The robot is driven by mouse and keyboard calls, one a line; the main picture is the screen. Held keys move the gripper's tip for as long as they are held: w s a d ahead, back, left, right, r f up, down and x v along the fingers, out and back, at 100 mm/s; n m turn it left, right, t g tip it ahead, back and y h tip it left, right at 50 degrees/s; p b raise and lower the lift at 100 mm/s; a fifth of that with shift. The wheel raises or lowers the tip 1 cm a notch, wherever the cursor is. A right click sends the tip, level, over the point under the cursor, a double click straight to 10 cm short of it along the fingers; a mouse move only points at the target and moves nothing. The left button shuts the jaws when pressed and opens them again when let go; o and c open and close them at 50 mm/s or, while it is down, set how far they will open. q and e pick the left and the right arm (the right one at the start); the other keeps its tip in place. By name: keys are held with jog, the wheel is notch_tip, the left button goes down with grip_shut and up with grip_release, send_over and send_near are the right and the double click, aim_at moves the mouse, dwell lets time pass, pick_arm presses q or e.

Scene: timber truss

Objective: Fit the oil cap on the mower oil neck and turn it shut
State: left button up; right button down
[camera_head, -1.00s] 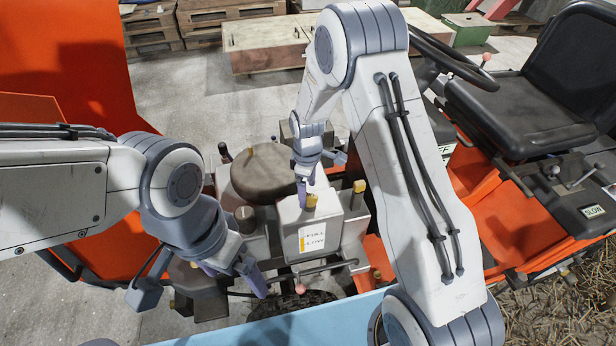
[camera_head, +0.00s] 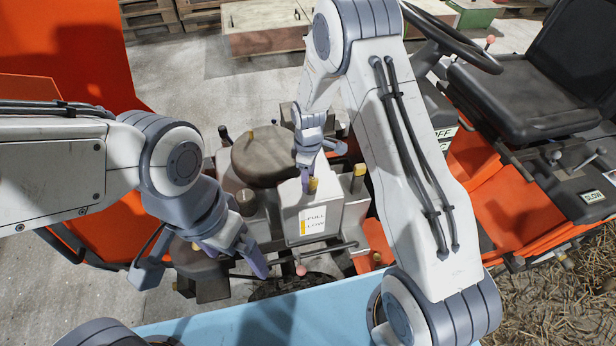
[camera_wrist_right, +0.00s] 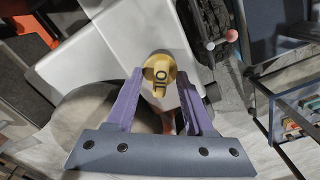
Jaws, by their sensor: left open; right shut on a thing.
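A yellow oil cap (camera_head: 312,186) with a raised grip sits at the top of the white tank (camera_head: 290,222) marked FULL and LOW. The right wrist view shows the cap (camera_wrist_right: 160,70) between my purple fingertips. My right gripper (camera_head: 307,178) comes down from above and is shut on the cap. The oil neck is hidden under the cap, and I cannot tell whether the cap is seated. My left gripper (camera_head: 203,268) is open and empty, to the left of and below the tank.
A brown round cover (camera_head: 268,157) stands behind the tank. A post with a yellow top (camera_head: 358,172) is at its right. A pink-knobbed lever (camera_head: 301,270) lies in front. The steering wheel (camera_head: 455,45) and black seat (camera_head: 520,100) are to the right. Orange bodywork (camera_head: 65,60) is at the left.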

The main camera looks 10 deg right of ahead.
jog(key=m+p, duration=0.1)
jog(key=m, duration=0.2)
jog(key=shift+r, duration=0.1)
jog(key=m, duration=0.3)
jog(key=shift+w+d, duration=0.1)
jog(key=shift+d, duration=0.05)
jog(key=shift+m+p, duration=0.3)
jog(key=shift+m, duration=0.4)
jog(key=c, duration=0.7)
grip_release()
jog(key=shift+m, duration=0.4)
jog(key=o, duration=0.7)
